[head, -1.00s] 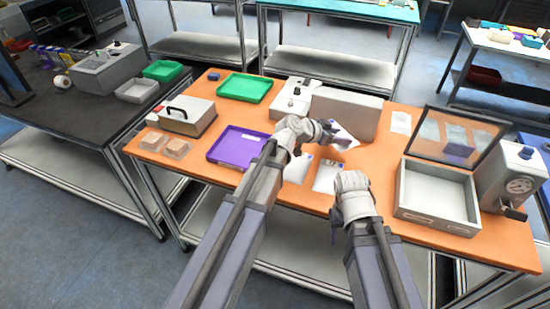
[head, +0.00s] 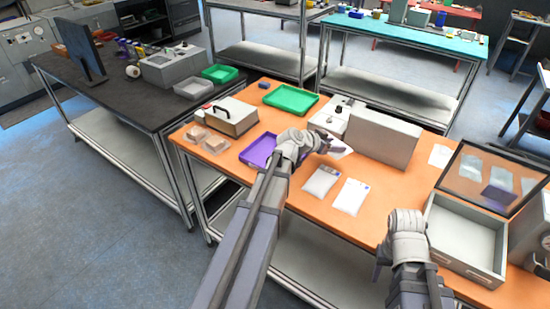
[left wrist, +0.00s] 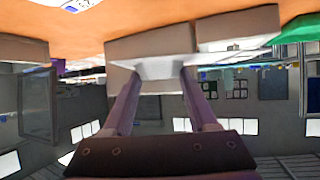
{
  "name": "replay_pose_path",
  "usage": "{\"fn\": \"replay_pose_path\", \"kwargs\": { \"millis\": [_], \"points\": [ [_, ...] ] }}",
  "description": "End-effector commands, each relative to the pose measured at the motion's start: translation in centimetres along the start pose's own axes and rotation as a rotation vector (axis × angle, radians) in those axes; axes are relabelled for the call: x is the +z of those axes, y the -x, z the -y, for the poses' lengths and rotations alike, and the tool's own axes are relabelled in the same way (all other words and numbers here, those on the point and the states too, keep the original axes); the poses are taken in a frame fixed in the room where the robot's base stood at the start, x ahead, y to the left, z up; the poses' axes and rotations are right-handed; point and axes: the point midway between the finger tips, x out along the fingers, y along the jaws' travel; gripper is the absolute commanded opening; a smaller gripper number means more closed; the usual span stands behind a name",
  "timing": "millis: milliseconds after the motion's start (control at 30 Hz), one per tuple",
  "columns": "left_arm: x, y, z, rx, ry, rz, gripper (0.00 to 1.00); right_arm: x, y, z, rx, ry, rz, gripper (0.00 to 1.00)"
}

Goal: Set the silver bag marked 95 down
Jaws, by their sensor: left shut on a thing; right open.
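My left gripper (head: 334,140) is shut on a silver bag (head: 341,151), held over the orange table near the purple tray. The arm hides part of the bag, and I cannot read its mark. In the left wrist view the pale bag (left wrist: 165,69) sits between the fingertips. I cannot tell whether it touches the table. Two other pale bags, one left (head: 321,181) and one right (head: 350,196), lie flat nearer the front edge. My right gripper (head: 381,264) is open and empty, by the table's front edge.
The purple tray (head: 247,158) lies partly behind my left arm. An open-lidded case (head: 462,247) is at the right.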

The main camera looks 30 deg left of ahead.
Motion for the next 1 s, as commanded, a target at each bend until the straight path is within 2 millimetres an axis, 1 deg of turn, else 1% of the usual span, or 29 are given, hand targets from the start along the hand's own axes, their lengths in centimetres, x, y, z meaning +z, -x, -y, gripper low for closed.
{"fn": "replay_pose_path", "kwargs": {
  "millis": [33, 100, 200, 300, 400, 533, 667, 767, 867, 1000],
  "points": [
    [0.9, 1.6, 2.9, -0.051, 0.028, 0.000, 0.00, 0.0, -0.1, 0.0, 0.000, 0.000, 0.000, 0.50],
    [2.0, 3.4, 6.1, -0.108, 0.060, 0.000, 0.00, 0.0, -0.1, 0.0, 0.000, 0.000, 0.000, 0.50],
    [3.3, 5.8, 9.8, -0.177, 0.097, -0.001, 0.00, 0.0, -0.1, 0.0, 0.000, 0.000, 0.000, 0.50],
    [4.4, 7.8, 12.4, -0.230, 0.126, -0.002, 0.00, 0.0, -0.2, 0.0, 0.000, 0.000, 0.000, 0.50],
    [5.1, 9.1, 14.0, -0.264, 0.145, -0.002, 0.00, 0.0, -0.2, 0.0, 0.000, 0.000, 0.000, 0.50],
    [5.6, 9.9, 15.1, -0.285, 0.156, -0.002, 0.00, 0.0, -0.2, 0.0, 0.000, 0.000, 0.000, 0.50],
    [5.7, 10.0, 15.2, -0.288, 0.158, -0.002, 0.00, 0.0, -0.2, 0.0, 0.000, 0.000, 0.000, 0.50],
    [6.0, 9.8, 15.2, -0.288, 0.157, -0.002, 0.00, 0.0, -0.6, 0.1, 0.000, 0.000, 0.000, 0.50],
    [6.9, 9.3, 15.2, -0.287, 0.157, -0.002, 0.00, -0.1, -1.6, 0.1, 0.000, 0.000, 0.000, 0.50],
    [8.7, 8.3, 15.2, -0.287, 0.157, -0.002, 0.00, -0.2, -3.6, 0.3, 0.000, 0.000, 0.000, 0.50]
  ]
}}
